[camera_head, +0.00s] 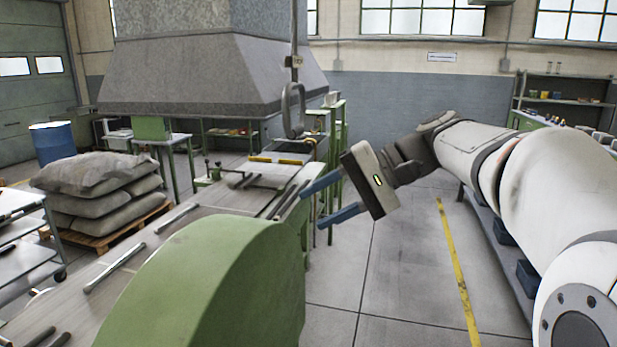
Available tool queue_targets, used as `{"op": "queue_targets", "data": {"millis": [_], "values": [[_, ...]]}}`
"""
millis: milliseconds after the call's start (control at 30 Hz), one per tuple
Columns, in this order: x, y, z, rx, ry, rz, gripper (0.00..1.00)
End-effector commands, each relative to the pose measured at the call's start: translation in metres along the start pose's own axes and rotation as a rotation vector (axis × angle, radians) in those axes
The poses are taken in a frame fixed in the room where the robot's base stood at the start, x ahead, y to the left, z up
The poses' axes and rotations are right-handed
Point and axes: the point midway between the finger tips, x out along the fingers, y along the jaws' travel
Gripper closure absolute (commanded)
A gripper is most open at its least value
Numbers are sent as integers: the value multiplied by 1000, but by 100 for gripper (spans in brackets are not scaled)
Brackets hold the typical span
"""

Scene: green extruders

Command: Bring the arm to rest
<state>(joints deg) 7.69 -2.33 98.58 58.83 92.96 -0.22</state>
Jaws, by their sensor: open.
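My arm reaches in from the right of the head view, its white links stretching toward the middle. My gripper (320,201) is at its end, with two blue fingers pointing left. The fingers are apart and nothing shows between them. The gripper is just right of the green machine's (215,285) far end and beside the edge of the workbench (165,242). Whether the fingers touch anything cannot be told from this view.
A grey hood (205,65) hangs over the bench. Metal rods (115,268) lie on the bench. Stacked sacks (100,190) and a blue drum (53,143) stand at left. A shelf (565,101) stands at back right. Open floor (400,250) lies below my arm.

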Motion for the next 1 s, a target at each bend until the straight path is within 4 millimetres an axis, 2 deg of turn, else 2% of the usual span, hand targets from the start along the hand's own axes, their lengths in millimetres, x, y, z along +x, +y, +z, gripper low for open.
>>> {"op": "queue_targets", "data": {"millis": [167,267,300,400,533,600,700,900,1000], "values": [[20,62,27,21,93,225,58],[27,117,49,2,164,413,58],[27,142,59,-18,196,498,58],[24,198,81,-92,261,697,58],[17,249,100,-203,313,883,58],[13,266,106,-252,329,946,58],[10,279,110,-294,340,997,58],[9,283,111,-308,343,1014,58],[9,283,111,-308,343,1013,64]]}}
